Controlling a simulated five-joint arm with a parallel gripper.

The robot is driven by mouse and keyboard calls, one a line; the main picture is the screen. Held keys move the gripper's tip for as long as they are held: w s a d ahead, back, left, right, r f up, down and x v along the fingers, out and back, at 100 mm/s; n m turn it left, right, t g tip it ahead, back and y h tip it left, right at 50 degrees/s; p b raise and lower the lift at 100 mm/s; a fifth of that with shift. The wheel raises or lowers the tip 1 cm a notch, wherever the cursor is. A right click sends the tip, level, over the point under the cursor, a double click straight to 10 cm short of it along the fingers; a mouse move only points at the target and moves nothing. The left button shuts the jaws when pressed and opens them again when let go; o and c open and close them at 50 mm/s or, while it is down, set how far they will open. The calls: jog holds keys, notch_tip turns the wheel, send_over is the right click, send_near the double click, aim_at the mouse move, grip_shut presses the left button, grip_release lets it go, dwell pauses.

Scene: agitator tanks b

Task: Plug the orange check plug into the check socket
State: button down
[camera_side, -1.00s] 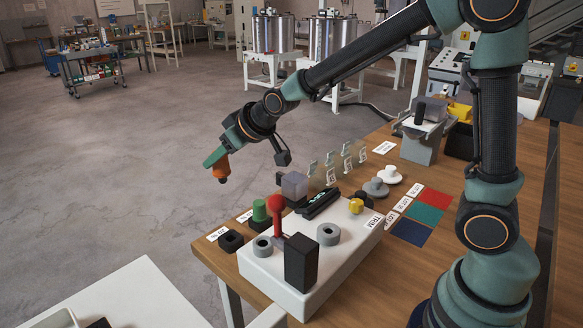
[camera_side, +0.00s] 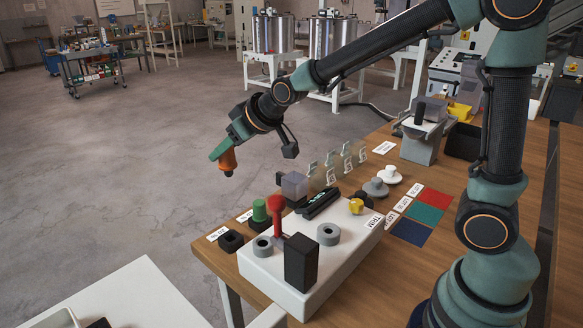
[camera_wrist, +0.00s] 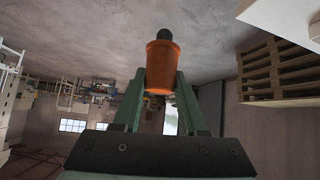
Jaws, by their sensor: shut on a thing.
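My gripper (camera_side: 221,150) is shut on the orange check plug (camera_side: 228,162), held in the air beyond the bench's far left edge. In the wrist view the orange plug (camera_wrist: 162,68) sits between the green fingers, its dark tip pointing away from the wrist. A black socket (camera_side: 230,241) with a dark opening stands at the bench's left corner beside a small white label. A green plug (camera_side: 259,210) stands in a second black socket (camera_side: 258,224) beside it. The label text is too small to read, so I cannot tell which is the check socket.
A white console (camera_side: 330,262) carries a red-knobbed lever (camera_side: 277,204), grey rings, a black block (camera_side: 301,262) and a yellow knob (camera_side: 355,206). Clear tags (camera_side: 338,166) and a grey translucent block (camera_side: 294,185) stand behind it. Open floor lies below the plug.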

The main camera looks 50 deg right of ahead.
jog(key=s+d+f+m+h, duration=0.1)
jog(key=s+d+f, duration=0.1)
jog(key=s+d, duration=0.5)
jog(key=s, duration=0.3)
jog(key=shift+f+m, duration=0.3)
jog(key=shift+f, duration=0.1)
jog(key=shift+n+y, duration=0.6)
jog(key=shift+n, duration=0.3)
jog(key=w+a+r, duration=0.1)
jog(key=w+a, duration=0.1)
jog(key=w, duration=0.1)
jog(key=w+a+r, duration=0.1)
jog(key=w+a, duration=0.2)
jog(key=w, duration=0.1)
jog(key=w+a+r, duration=0.1)
jog(key=w+a, duration=0.2)
jog(key=w, duration=0.1)
notch_tip(320, 180, down, 20)
jog(key=shift+r, duration=0.15)
jog(key=shift+c, duration=2.2)
grip_release()
